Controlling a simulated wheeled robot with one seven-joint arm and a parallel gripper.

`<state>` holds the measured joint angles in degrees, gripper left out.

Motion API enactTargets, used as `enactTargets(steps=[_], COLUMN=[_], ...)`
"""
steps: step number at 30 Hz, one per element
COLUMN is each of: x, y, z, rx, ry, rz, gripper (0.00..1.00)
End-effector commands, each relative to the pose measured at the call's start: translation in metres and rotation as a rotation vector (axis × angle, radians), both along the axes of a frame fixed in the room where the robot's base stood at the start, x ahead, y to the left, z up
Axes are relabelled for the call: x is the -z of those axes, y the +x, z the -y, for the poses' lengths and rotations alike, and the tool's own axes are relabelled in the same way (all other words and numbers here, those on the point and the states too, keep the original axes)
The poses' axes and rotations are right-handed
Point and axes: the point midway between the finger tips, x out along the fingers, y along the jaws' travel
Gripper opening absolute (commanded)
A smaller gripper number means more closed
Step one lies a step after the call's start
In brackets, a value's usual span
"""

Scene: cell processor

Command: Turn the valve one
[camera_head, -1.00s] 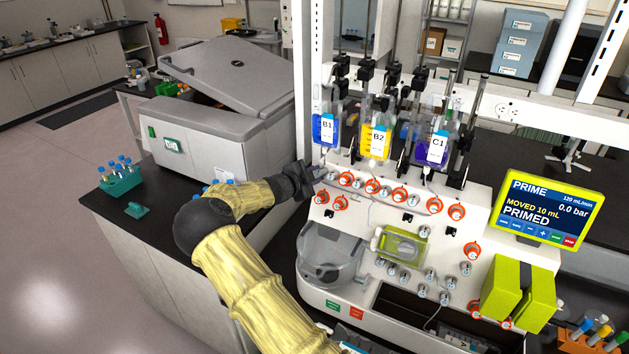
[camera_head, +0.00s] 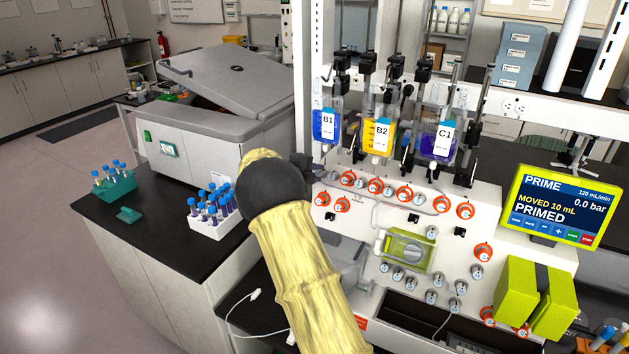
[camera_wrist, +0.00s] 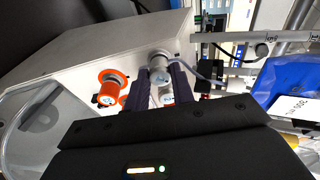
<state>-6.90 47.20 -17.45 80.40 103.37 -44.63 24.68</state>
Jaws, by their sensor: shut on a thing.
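The white cell processor (camera_head: 350,217) has rows of valve knobs on its front, several with orange rings. My gripper (camera_head: 314,171) is at the upper left end of the top row, partly hidden behind my own arm. In the wrist view, the two dark fingers of my gripper (camera_wrist: 161,86) are shut on a grey valve knob (camera_wrist: 159,58), one on each side. An orange-ringed valve (camera_wrist: 110,88) sits just left of the fingers, apart from them.
Hanging bags B1 (camera_head: 325,126), B2 (camera_head: 378,136) and C1 (camera_head: 438,143) are above the valves. A yellow-framed screen (camera_head: 551,208) reads PRIME, PRIMED. A white rack of blue-capped tubes (camera_head: 213,224) stands on the black bench at left.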

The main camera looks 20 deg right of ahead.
Motion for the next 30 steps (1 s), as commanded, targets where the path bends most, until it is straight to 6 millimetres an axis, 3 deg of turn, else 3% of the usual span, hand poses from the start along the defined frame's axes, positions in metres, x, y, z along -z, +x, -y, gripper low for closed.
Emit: enactTargets(steps=[18,30], x=[0.0011,-0.0004], y=[-0.0002,-0.0006], z=[0.0025,0.0023], rx=[0.228,0.321], ry=[0.329,0.466], rz=[0.423,0.595], gripper=[0.01,0.01])
